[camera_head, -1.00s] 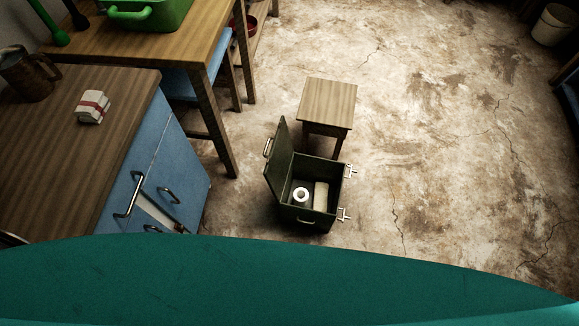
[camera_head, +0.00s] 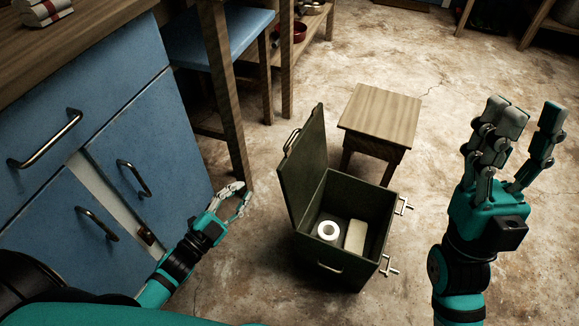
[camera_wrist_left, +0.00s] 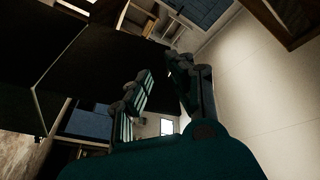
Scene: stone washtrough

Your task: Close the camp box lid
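The camp box (camera_head: 343,229) is a dark green metal box on the floor in the head view. Its lid (camera_head: 305,163) stands open, upright on the left side, with a handle on its outer face. Two latches stick out on the box's right side. Inside lie a white roll (camera_head: 328,230) and a pale block (camera_head: 355,236). My left gripper (camera_head: 238,198) is open and empty, left of the lid and apart from it. Its dark fingers also show in the left wrist view (camera_wrist_left: 160,90). My right gripper (camera_head: 518,120) is open and empty, raised to the right of the box, fingers pointing up.
A wooden stool (camera_head: 381,117) stands right behind the box. Blue cabinets (camera_head: 140,150) with metal handles are at the left, beside my left arm. The floor (camera_head: 455,85) at the right is mostly clear.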

